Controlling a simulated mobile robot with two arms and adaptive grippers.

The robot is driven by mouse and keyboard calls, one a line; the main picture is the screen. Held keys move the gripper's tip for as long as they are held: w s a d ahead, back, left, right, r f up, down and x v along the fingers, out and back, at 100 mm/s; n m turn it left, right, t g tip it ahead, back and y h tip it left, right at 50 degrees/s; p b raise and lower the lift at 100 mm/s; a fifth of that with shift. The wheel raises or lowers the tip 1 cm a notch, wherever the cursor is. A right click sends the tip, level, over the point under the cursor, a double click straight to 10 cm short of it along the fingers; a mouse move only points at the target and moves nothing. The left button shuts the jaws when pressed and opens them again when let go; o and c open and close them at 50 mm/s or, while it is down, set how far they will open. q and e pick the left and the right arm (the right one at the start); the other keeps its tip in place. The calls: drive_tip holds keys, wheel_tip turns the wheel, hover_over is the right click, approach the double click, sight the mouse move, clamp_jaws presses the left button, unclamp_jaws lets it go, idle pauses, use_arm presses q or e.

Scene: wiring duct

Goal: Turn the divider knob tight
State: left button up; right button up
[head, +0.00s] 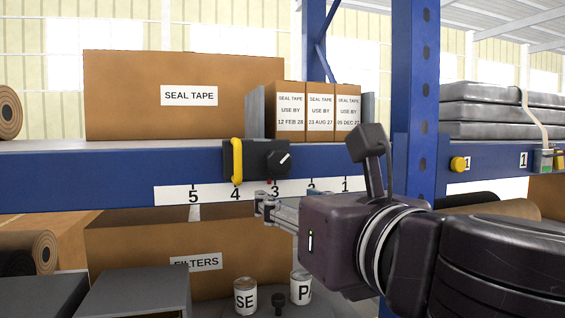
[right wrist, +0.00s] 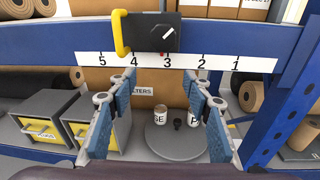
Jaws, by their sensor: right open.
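The divider knob (head: 279,160) is a dark dial with a white line pointing up and right, on a black block with a yellow handle (head: 237,161). The block sits on the front of the blue shelf beam (head: 120,162), above a number strip (head: 215,195). A red mark under the block is near the 3. The knob also shows in the right wrist view (right wrist: 164,37). My right gripper (head: 265,205) is open and empty, just below and in front of the knob, apart from it. Its blue-padded fingers (right wrist: 161,80) are spread in the right wrist view. My left gripper is not in view.
Three small seal tape boxes (head: 306,110) stand between grey dividers beside a large seal tape box (head: 130,110). Below are a filters box (head: 150,250) and cans on a round tray (right wrist: 172,146). A blue upright (head: 415,100) stands right, with a yellow button (head: 457,164) beyond it.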

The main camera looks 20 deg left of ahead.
sight(280, 165)
wheel_tip(280, 165, up, 4)
drive_tip(key=s+d+n+t+h, duration=0.1)
drive_tip(key=s+d+n, duration=0.1)
drive_tip(key=s+n, duration=0.15)
drive_tip(key=p+x, duration=0.1)
drive_tip(key=x, duration=0.1)
drive_tip(key=p+x, duration=0.1)
drive_tip(key=x, duration=0.2)
drive_tip(key=p+x, duration=0.1)
drive_tip(key=x, duration=0.1)
drive_tip(key=shift+w+r, duration=0.2)
drive_tip(key=shift+r, duration=0.1)
drive_tip(key=shift+w+a+f+p, duration=0.1)
drive_tip(key=shift+w+a+p, duration=0.2)
drive_tip(key=shift+w, duration=0.25)
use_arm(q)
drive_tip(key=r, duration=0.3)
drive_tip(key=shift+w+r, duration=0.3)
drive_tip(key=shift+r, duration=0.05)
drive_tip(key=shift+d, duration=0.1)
use_arm(e)
drive_tip(key=c, duration=1.1)
drive_tip(key=shift+c, duration=0.2)
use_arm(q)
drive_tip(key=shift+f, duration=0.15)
